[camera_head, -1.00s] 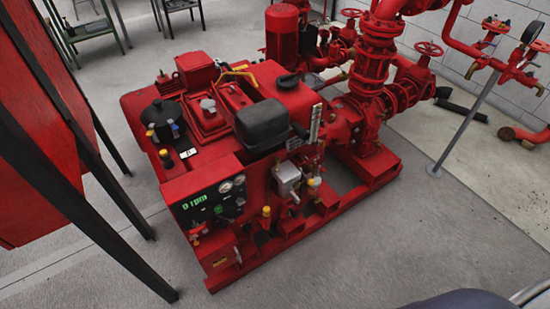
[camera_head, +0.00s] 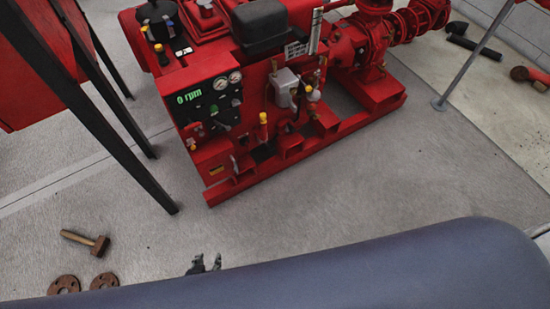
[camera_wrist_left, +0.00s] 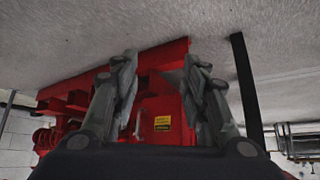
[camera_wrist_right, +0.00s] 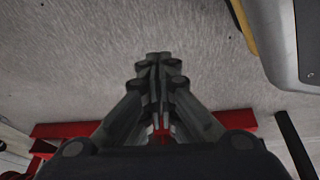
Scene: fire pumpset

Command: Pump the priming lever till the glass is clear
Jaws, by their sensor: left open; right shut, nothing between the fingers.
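The red pumpset (camera_head: 225,120) stands on a red base frame beyond my arms. Its front panel (camera_head: 207,103) has gauges and a "0 rpm" display. On its side are a grey box-shaped unit (camera_head: 284,88), a small yellow-topped part (camera_head: 263,120) and a small pale fitting (camera_head: 313,95). Which is the priming lever or the glass is too small to tell. My left gripper (camera_head: 205,265) is open and empty over the floor in front; its wrist view shows the pumpset between the fingers (camera_wrist_left: 160,80). My right gripper (camera_wrist_right: 159,60) is shut and empty, seen only in its wrist view.
A red panel on black legs (camera_head: 95,110) stands left. Floor is clear between the gripper and the pumpset. A grey post (camera_head: 470,65) stands right.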

